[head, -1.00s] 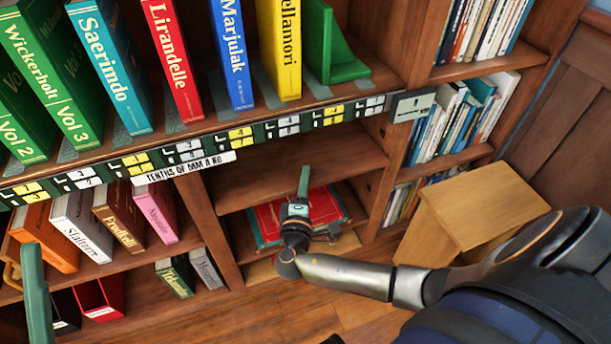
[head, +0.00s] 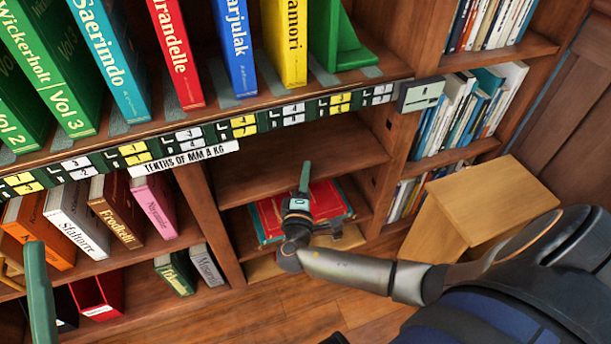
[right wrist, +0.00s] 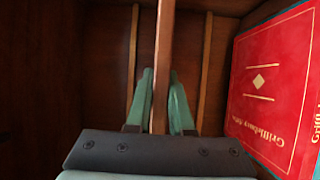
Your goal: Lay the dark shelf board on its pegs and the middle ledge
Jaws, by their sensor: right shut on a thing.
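The dark shelf board (head: 290,158) is inside the lower middle bay of the bookcase, roughly level, above a red book (head: 268,219). My right gripper (head: 304,177) is at its front edge, and one green finger shows over that edge. In the right wrist view the board (right wrist: 164,60) runs edge-on between the two green fingers of my right gripper (right wrist: 161,100), which are shut on it. Light wooden strips (right wrist: 206,70) show on both sides of the board there. The pegs cannot be made out. One green finger of my left gripper (head: 40,295) shows at lower left, away from the board.
A shelf of large coloured books (head: 176,55) with a label strip (head: 243,126) lies above the bay. An upright divider (head: 205,215) and smaller books (head: 78,223) are to the left. A light wooden box (head: 490,200) stands on the floor at right.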

